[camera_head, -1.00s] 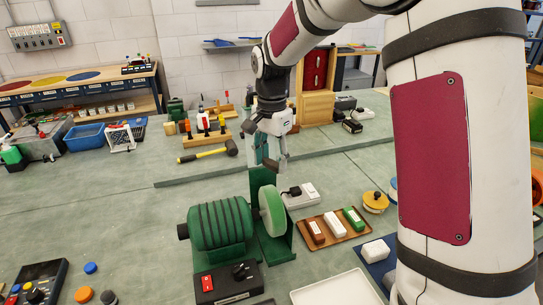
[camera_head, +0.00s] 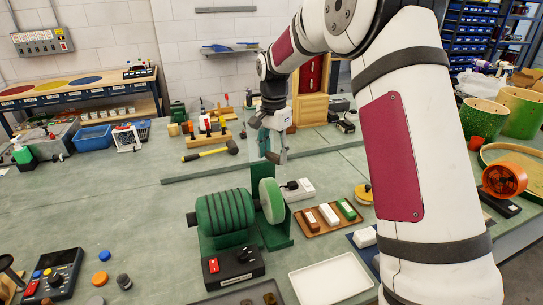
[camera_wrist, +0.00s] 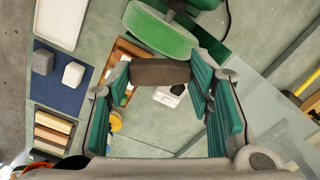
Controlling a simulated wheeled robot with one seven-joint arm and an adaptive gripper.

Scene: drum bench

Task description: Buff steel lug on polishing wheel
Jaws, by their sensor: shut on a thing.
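The polishing wheel is a pale green disc (camera_head: 271,201) on the right end of a ribbed green motor (camera_head: 224,212). In the wrist view the wheel (camera_wrist: 160,32) is beyond my fingertips. My gripper (camera_head: 272,150) is above and behind the wheel, pointing down, apart from it. In the wrist view my gripper (camera_wrist: 158,82) is shut on a dark brown-grey block, the steel lug (camera_wrist: 160,72), held between the teal fingers. The lug's far side is hidden. A black control box with a red switch (camera_head: 213,265) stands in front of the motor.
A brown tray (camera_head: 320,231) with brown, white and green bars lies right of the wheel. An empty white tray (camera_head: 328,281) is in front. A yellow-handled hammer (camera_head: 212,151) lies behind the motor. Drum shells (camera_head: 484,119) stand at the far right.

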